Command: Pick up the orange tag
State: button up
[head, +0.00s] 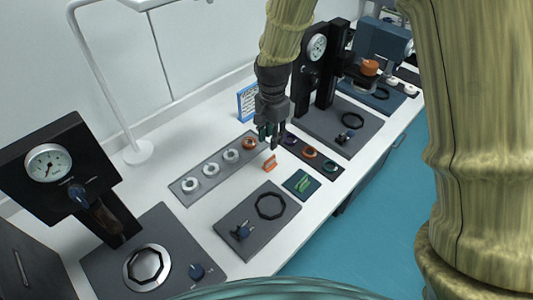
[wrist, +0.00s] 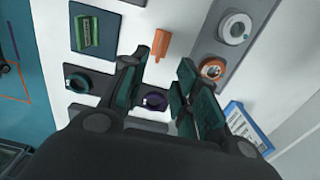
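The orange tag (head: 270,163) is a small piece on the white table, between the long grey strip and the dark square with the green piece. It also shows in the wrist view (wrist: 160,44), beyond my fingertips near the top middle. My gripper (head: 268,133) hangs over the table near the end of the grey strip, a little behind the tag. In the wrist view my gripper (wrist: 160,72) has its fingers spread apart.
The grey strip (head: 214,165) carries several rings. A dark strip (head: 317,158) with rings lies to the right, beside the square with the green piece (head: 302,184). A blue-and-white card (head: 246,102) stands behind my gripper. A black gauge stand (head: 317,60) rises behind right.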

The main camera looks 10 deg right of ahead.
aim_at(270, 158)
notch_tip(270, 158, down, 5)
jog(key=shift+a+f+p, duration=0.15)
jog(key=shift+p, duration=0.45)
jog(key=shift+s, duration=0.45)
jog(key=f+p, duration=0.1)
jog(key=f, duration=0.1)
jog(key=shift+w+f+p, duration=0.3)
jog(key=shift+f+p, duration=0.05)
jog(key=shift+p, duration=0.05)
jog(key=shift+s+f+p, duration=0.15)
jog(key=shift+f+p, duration=0.15)
jog(key=shift+f, duration=0.9)
